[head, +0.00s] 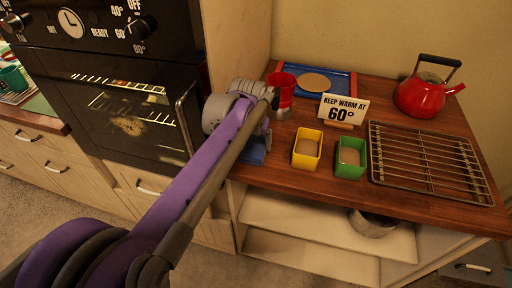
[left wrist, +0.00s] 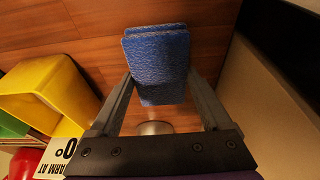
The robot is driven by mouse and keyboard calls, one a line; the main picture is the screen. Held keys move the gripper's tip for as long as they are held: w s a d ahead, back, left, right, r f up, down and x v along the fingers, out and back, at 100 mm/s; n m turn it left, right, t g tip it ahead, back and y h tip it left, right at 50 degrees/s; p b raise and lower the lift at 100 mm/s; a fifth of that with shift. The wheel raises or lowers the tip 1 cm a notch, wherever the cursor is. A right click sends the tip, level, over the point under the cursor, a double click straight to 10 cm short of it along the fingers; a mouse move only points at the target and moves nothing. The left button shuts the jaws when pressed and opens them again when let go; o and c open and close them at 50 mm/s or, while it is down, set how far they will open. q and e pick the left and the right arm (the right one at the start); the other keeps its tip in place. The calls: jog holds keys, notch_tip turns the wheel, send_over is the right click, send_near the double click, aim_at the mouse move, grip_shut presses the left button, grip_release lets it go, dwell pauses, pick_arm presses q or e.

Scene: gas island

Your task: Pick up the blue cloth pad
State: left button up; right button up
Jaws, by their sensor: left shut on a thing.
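The blue cloth pad (left wrist: 157,62) is between the two fingers of my left gripper (left wrist: 160,82) in the left wrist view. The fingers are shut on its sides, and its far end sticks out past the fingertips. In the head view my left gripper (head: 262,138) is at the left end of the wooden counter, and part of the blue pad (head: 252,153) shows below it. The arm hides the rest of the pad there. I cannot tell whether the pad touches the counter. My right gripper is not in view.
A yellow container (head: 307,148) and a green container (head: 350,158) stand right of the gripper. A wire rack (head: 430,160) and red kettle (head: 425,95) are farther right. The oven (head: 120,100) is left.

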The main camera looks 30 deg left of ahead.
aim_at(255, 145)
pick_arm(q)
jog(key=shift+r, duration=0.1)
notch_tip(255, 145, up, 10)
jog(key=p, duration=0.1)
dwell(0.4)
jog(key=o, duration=0.7)
jog(key=shift+c, duration=0.2)
jog(key=c, duration=0.5)
